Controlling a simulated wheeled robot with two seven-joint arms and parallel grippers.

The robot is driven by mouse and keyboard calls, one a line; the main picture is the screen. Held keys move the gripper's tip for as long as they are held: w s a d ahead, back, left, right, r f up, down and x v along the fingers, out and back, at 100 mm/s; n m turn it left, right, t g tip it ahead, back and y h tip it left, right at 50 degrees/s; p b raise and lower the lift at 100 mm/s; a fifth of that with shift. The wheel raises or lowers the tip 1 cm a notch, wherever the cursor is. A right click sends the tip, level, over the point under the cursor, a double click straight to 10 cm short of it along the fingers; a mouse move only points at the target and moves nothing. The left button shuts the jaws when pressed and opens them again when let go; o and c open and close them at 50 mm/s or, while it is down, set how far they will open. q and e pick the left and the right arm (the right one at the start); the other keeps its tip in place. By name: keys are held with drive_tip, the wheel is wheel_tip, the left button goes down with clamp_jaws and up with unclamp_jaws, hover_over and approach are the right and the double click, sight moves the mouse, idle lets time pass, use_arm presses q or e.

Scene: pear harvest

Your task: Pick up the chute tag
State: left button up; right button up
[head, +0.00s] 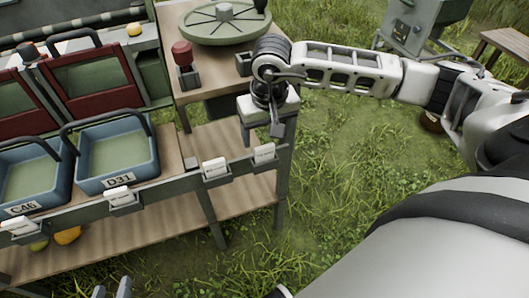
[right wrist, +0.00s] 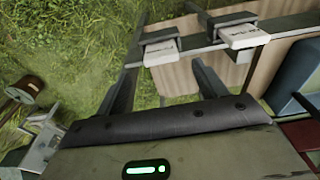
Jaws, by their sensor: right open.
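Small white tags sit in grey holders along the bench's front rail: one at the right end (head: 264,152), one left of it (head: 214,168), one below the D31 crate (head: 119,195) and one at the far left (head: 18,225). Their print is too small to read, so I cannot tell which is the chute tag. The right wrist view shows the end tag (right wrist: 160,52) and its neighbour (right wrist: 243,37). My right gripper (head: 263,134) is open and empty, pointing down above the rail's right end, apart from the tags. My left gripper (head: 111,290) shows only its fingertips, apart, at the bottom edge.
Blue crates D31 (head: 118,160) and C46 (head: 32,178) stand on the bench, with red-framed bins behind. A green round turntable (head: 219,24) and a red-topped knob (head: 183,58) are on the back table.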

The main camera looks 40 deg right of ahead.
sight(264, 146)
wheel_tip(264, 146, down, 5)
drive_tip(key=shift+w+a+f, duration=0.1)
drive_tip(key=c, duration=1.1)
drive_tip(key=shift+o, duration=0.2)
drive_tip(key=shift+r, duration=0.85)
drive_tip(key=s+a+r+p, duration=0.1)
drive_tip(key=a+r, duration=0.6)
drive_tip(key=r, duration=0.2)
drive_tip(key=s+a+r+p, duration=0.1)
drive_tip(key=a+r+p, duration=0.1)
drive_tip(key=a+r, duration=0.4)
drive_tip(key=shift+a+r, duration=0.4)
drive_tip(key=shift+r, duration=1.3)
